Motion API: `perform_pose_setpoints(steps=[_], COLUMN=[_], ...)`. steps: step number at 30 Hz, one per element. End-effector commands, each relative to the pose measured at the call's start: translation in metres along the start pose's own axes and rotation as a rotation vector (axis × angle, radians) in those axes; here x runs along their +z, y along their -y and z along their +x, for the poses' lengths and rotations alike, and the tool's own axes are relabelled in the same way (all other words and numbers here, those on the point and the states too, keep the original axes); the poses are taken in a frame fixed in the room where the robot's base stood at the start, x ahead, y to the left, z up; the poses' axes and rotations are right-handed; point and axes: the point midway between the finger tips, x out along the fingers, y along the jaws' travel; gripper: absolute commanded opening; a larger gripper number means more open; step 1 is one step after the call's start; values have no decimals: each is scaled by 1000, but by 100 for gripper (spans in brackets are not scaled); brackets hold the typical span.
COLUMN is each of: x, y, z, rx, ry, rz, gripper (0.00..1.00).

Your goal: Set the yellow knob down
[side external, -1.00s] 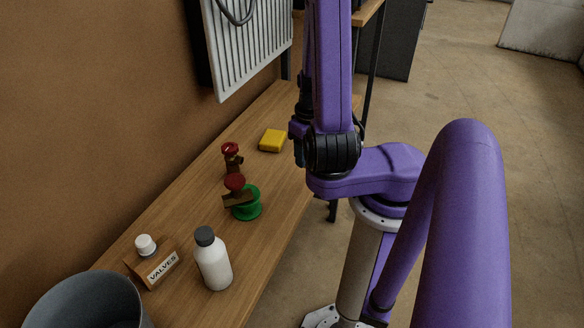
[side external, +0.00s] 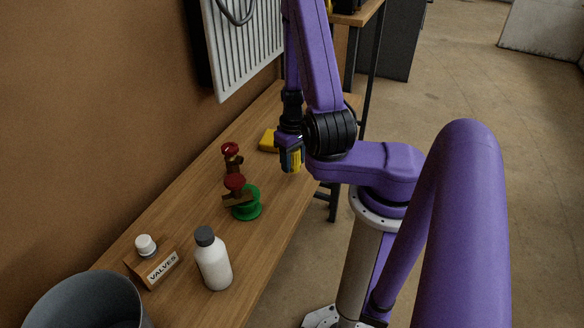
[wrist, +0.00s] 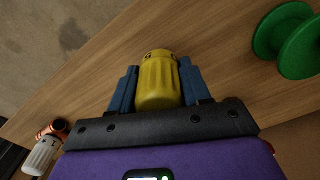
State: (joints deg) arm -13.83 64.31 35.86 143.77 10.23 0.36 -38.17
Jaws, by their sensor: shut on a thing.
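The yellow knob (wrist: 158,82) is ribbed and sits between the two blue fingers of my gripper (wrist: 158,88) in the wrist view. My gripper is shut on it. In the side external view my gripper (side external: 291,164) points down over the right-hand part of the wooden bench (side external: 186,224), with the yellow knob (side external: 292,160) showing at its fingers. I cannot tell how far the knob's lower end is from the bench top.
A yellow block (side external: 268,141) lies behind my gripper. A green spool (side external: 247,207) and red-handled valves (side external: 234,183) stand nearby. A white bottle (side external: 213,262), a VALVES holder (side external: 161,268) and a grey bucket (side external: 85,302) are at the front. A radiator (side external: 248,50) hangs above.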

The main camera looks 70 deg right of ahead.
Motion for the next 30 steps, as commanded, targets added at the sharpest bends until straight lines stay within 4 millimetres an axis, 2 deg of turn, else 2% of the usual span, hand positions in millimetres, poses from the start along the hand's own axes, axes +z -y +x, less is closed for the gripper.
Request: perform_pose_setpoints(steps=[19, 30], x=[-4, -4], y=[0, 0], z=[33, 35], rx=[2, 2], ry=[1, 0], rz=[0, -1], gripper=[14, 14])
